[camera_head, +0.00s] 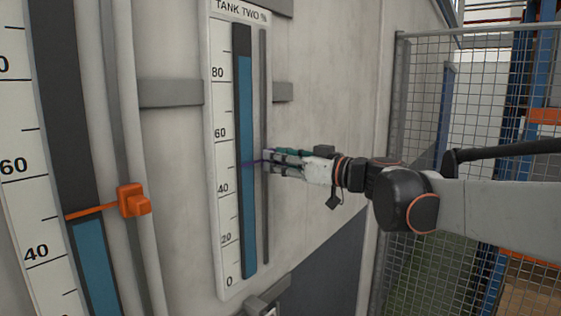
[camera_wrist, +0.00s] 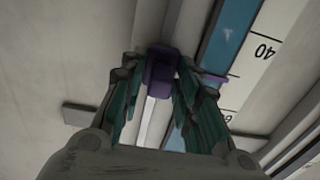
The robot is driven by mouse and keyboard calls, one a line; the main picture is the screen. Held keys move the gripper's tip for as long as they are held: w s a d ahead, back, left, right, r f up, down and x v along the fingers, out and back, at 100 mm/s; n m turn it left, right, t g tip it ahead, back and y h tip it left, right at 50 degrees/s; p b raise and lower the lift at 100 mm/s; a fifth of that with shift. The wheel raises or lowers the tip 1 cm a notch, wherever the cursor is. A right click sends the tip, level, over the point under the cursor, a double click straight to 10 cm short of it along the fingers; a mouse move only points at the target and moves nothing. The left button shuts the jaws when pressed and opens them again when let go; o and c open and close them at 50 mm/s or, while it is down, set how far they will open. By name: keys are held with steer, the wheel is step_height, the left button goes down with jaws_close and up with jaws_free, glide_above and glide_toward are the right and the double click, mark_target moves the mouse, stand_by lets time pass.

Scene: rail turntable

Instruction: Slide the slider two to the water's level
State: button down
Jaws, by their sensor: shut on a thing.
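The tank two gauge (camera_head: 222,120) is a tall white board with a scale from 0 to past 80. Its blue water column (camera_head: 246,110) reaches a little above the 80 mark. A dark slot (camera_head: 264,220) runs beside the column. The purple slider two (camera_wrist: 162,72) sits between my gripper's fingers in the wrist view. Its thin purple pointer (camera_head: 250,163) crosses the column at about 50, well below the water's top. My gripper (camera_head: 270,160) is shut on the slider's knob, coming from the right; in the head view the fingers mostly hide the knob.
Another gauge (camera_head: 22,205) at the left has an orange slider (camera_head: 134,201) whose pointer is near its water's top. A grey bracket (camera_head: 170,93) crosses behind tank two's board. A mesh fence (camera_head: 430,110) stands at the right, behind my arm.

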steer(key=p, duration=1)
glide_toward(265, 59)
steer(key=x, duration=0.5)
steer(key=shift+a+r, duration=0.1)
steer(key=shift+a, duration=0.15)
steer(key=c, duration=1.5)
jaws_free()
steer(key=shift+w, duration=0.1)
steer(key=v, duration=0.7)
steer(key=shift+d, duration=0.2)
steer(key=shift+s, duration=0.25)
